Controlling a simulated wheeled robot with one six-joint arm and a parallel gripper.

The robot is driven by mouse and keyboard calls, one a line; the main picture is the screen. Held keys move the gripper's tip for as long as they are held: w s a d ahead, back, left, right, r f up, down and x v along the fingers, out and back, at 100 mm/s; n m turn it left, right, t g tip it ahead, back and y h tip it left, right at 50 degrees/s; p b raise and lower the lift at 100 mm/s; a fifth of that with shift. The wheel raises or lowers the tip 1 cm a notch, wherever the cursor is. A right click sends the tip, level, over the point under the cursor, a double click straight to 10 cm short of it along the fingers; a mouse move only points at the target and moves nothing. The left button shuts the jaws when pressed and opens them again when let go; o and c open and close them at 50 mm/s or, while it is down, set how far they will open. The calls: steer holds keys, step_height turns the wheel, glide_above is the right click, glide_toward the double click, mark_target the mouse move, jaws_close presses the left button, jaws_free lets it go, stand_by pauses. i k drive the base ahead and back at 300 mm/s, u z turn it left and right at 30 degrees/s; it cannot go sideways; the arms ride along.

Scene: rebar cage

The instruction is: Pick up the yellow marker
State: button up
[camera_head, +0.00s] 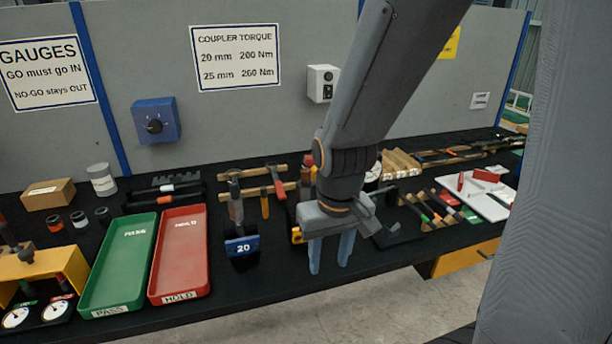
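A small rack of dark pens or markers with coloured ends (428,211) lies on the black bench top to the right of my gripper. Orange, red and green ends show there; I cannot make out a yellow one for certain. A small yellow item (297,235) shows just left of my gripper, partly hidden by it, and I cannot tell what it is.
The black bench carries a green PASS tray (119,265), a red HOLD tray (180,254), the blue "20" block (242,247), hammers (236,205) and a white board (488,203). A grey panel stands behind. A yellow drawer (465,259) is below the front edge.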

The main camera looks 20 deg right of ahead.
mark_target(264, 194)
steer(key=k, duration=0.45)
steer(key=u, duration=0.8)
steer(key=i, duration=0.7)
steer(key=z, duration=0.85)
steer(key=i, duration=0.5)
steer(key=u, duration=0.05)
